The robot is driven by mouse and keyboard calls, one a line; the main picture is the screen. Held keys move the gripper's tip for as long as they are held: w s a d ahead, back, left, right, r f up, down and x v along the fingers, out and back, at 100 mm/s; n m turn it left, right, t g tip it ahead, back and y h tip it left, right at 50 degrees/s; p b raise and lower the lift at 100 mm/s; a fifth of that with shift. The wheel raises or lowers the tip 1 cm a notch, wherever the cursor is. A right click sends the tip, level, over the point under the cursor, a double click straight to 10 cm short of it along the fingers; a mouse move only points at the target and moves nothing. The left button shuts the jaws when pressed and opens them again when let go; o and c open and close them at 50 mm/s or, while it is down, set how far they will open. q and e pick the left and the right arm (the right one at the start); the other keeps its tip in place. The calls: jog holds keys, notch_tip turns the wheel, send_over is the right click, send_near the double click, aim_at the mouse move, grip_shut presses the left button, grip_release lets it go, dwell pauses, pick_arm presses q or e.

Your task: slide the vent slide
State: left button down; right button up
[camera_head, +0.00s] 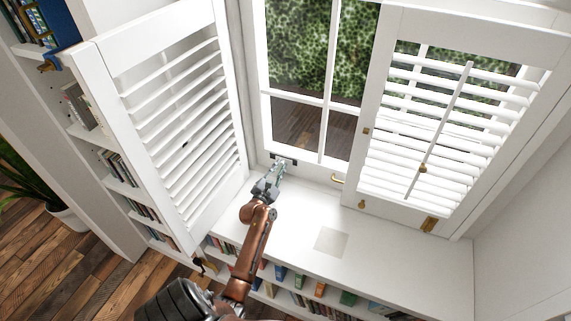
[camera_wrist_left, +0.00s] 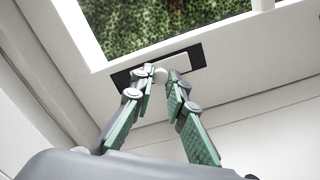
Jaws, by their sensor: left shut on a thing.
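The vent slide (camera_wrist_left: 172,63) is a pale piece in a dark slot at the bottom of the window frame, with a small rounded knob. The dark slot shows at both ends of the pale piece in the left wrist view. In the head view the vent (camera_head: 285,160) is tiny and partly hidden by my gripper. My left gripper (camera_head: 277,168) reaches up to it from the sill. In the left wrist view its green-padded fingers (camera_wrist_left: 161,76) are shut on the knob, one on each side. My right gripper is in neither view.
An open louvred shutter (camera_head: 180,120) stands left of my arm. Another shutter (camera_head: 440,125) covers the right of the window, with a brass latch (camera_head: 429,224) low down. The white sill (camera_head: 400,258) is clear around a pale square (camera_head: 331,241). Books fill the shelves below.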

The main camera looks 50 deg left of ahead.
pick_arm(q)
jog(key=shift+w+d+r, duration=0.1)
jog(key=shift+w+d, duration=0.2)
jog(key=shift+d, duration=0.3)
jog(key=c, duration=2.4)
grip_release()
jog(key=shift+w+d, duration=0.1)
jog(key=shift+d, duration=0.1)
jog(key=shift+o, duration=0.8)
jog(key=shift+w+d, duration=0.1)
jog(key=shift+d, duration=0.1)
jog(key=o, duration=0.3)
jog(key=shift+w+d, duration=0.15)
jog(key=shift+d, duration=0.05)
jog(key=shift+o, duration=0.2)
jog(key=shift+s+a, duration=0.15)
jog(key=shift+s, duration=0.1)
jog(key=shift+a, duration=0.15)
jog(key=v, duration=1.2)
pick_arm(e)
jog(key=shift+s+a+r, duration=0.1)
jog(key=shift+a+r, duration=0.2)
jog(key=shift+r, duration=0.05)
